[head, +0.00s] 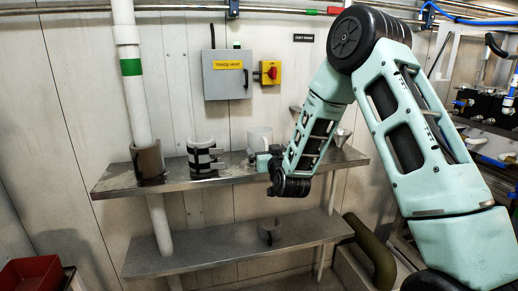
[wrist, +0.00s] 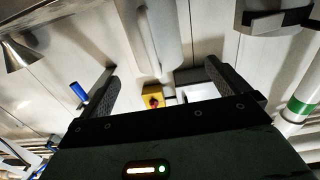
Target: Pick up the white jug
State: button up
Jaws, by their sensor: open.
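The white jug (head: 259,138) stands upright on the upper metal shelf, against the wall; my gripper and wrist partly cover its lower right in the head view. In the wrist view, which is turned upside down, the jug (wrist: 155,35) is a pale, blurred cylinder at the top middle. My gripper (head: 265,160) is in front of the jug at shelf height. In the wrist view my gripper (wrist: 159,68) has its two dark fingers wide apart and nothing held. The jug lines up with the gap between them; I cannot tell how far beyond the tips it is.

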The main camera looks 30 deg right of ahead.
aim_at(262, 149)
jog(key=x, duration=0.3)
jog(key=p+x, duration=0.1)
jog(key=x, duration=0.5)
jog(key=shift+s+d+p, duration=0.15)
jog(key=shift+d+p, duration=0.15)
jog(key=shift+p, duration=0.05)
jog(key=shift+c, duration=0.3)
jog(key=c, duration=0.9)
